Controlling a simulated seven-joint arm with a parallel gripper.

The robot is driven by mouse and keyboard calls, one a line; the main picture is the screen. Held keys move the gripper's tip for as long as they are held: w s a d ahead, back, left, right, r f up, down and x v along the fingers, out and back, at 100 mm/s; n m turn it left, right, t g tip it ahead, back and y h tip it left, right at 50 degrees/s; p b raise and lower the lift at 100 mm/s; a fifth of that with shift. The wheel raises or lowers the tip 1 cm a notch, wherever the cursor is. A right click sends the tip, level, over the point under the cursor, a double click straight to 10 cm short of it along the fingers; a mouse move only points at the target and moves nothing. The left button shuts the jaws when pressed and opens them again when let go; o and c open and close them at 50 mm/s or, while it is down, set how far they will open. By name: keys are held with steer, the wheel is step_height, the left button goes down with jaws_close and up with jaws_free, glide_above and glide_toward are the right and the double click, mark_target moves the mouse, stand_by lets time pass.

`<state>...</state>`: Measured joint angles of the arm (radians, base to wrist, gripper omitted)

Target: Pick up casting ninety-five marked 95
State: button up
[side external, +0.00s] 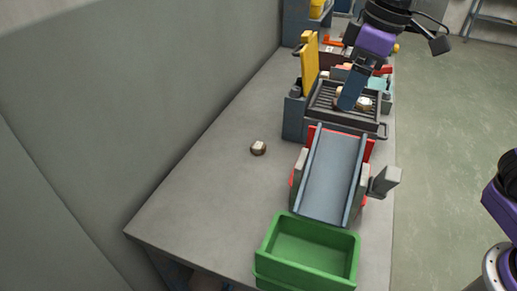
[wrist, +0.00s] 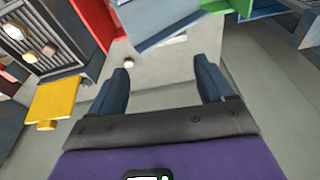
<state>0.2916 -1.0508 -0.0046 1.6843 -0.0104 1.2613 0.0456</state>
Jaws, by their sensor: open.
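Several small brown-and-white castings are in view, and no marking such as 95 can be read on any. One casting (side external: 258,148) lies alone on the bench left of the chute, and it also shows between my fingers' far ends in the wrist view (wrist: 128,62). Others lie on the black grate, one of them at its right (side external: 364,102); in the wrist view a casting (wrist: 30,57) shows on the grate at upper left. My gripper (wrist: 162,78) is open with nothing between its fingers. In the side view my gripper (side external: 348,103) appears over the grate, partly hiding it.
A grey chute (side external: 331,178) with red sides slopes down toward a green bin (side external: 307,245), which looks empty. A yellow upright plate (side external: 309,62) stands at the grate's left. The grate (side external: 350,121) has a raised rim and handle. The bench's left side (side external: 195,190) is clear.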

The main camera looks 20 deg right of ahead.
steer(key=w+a+f+m+t, duration=0.1)
steer(key=w+a+m, duration=0.2)
steer(key=w, duration=1.2)
steer(key=m+t, duration=0.1)
steer(key=m, duration=0.1)
glide_above(262, 148)
steer(key=s, duration=0.2)
steer(key=f, duration=3)
steer(key=shift+s+d+f, duration=0.2)
steer(key=shift+d+f, duration=0.15)
steer(key=shift+x, duration=3.35)
steer(key=c, duration=1.2)
steer(key=shift+o, duration=0.2)
steer(key=shift+r+t, duration=0.15)
steer(key=shift+t, duration=0.15)
